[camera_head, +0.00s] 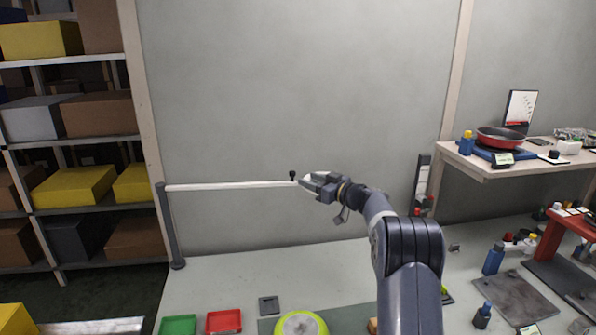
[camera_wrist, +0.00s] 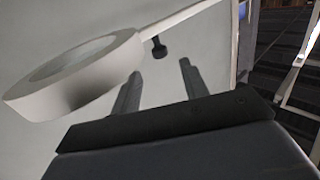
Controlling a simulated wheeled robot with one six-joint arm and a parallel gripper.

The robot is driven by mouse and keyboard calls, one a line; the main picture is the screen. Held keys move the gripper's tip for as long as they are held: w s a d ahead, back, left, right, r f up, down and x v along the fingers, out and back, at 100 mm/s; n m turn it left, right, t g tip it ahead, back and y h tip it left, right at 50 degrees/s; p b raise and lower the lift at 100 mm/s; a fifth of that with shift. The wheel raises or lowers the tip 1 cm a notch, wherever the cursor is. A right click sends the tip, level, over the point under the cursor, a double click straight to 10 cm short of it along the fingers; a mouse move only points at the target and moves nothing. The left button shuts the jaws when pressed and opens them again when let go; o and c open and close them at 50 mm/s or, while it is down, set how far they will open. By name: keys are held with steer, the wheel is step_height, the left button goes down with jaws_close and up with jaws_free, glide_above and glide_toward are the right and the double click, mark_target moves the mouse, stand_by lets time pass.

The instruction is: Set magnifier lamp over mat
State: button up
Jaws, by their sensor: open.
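The magnifier lamp has a grey upright post (camera_head: 170,228) at the left and a white horizontal arm (camera_head: 235,186) reaching right toward my gripper (camera_head: 303,180). A small black knob (camera_head: 292,174) stands at the arm's end. In the wrist view, the white ring-shaped lamp head (camera_wrist: 80,75) is at the left, and the knob (camera_wrist: 160,48) appears just beyond and between the tips of my open gripper (camera_wrist: 160,67). No grip on the knob shows. A dark grey-green mat (camera_head: 348,320) lies at the bottom of the head view, partly hidden by my arm.
A side table (camera_head: 480,168) with a red pan (camera_head: 501,138) stands at the right. Shelves with boxes (camera_head: 75,187) fill the left. The wall area is clear.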

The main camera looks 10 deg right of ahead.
mark_target(295, 174)
steer(key=p+x, duration=0.2)
steer(key=x, duration=0.3)
steer(key=shift+w+a, duration=0.2)
steer(key=shift+c, duration=0.4)
jaws_close()
